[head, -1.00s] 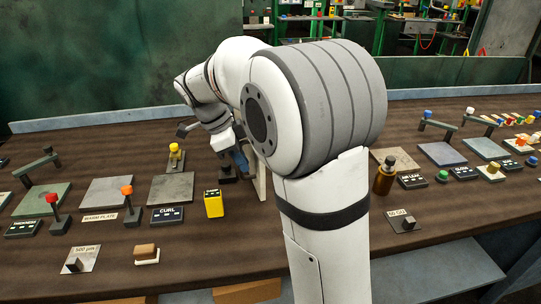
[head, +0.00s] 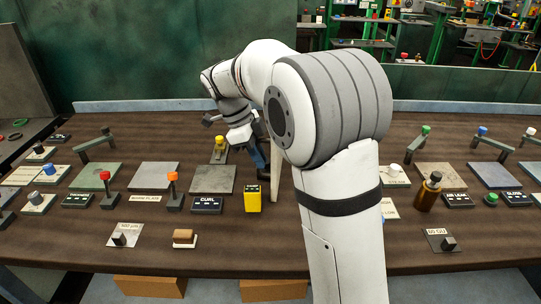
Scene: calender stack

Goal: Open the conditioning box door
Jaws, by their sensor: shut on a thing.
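A narrow pale upright panel (head: 280,176) stands on the bench just left of my upper arm. It may be part of the conditioning box or its door; my arm covers what lies behind and to the right of it. My gripper (head: 259,158) is low over the bench, at the left side of this panel. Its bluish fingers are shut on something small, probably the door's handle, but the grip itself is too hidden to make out. I cannot tell how far the door stands open.
A yellow block (head: 252,198) stands in front of the gripper. A flat grey plate (head: 213,179), a CURL display (head: 207,205) and a yellow-topped lever (head: 219,150) are to its left. A brown bottle (head: 428,193) stands right of my arm. The bench front is mostly clear.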

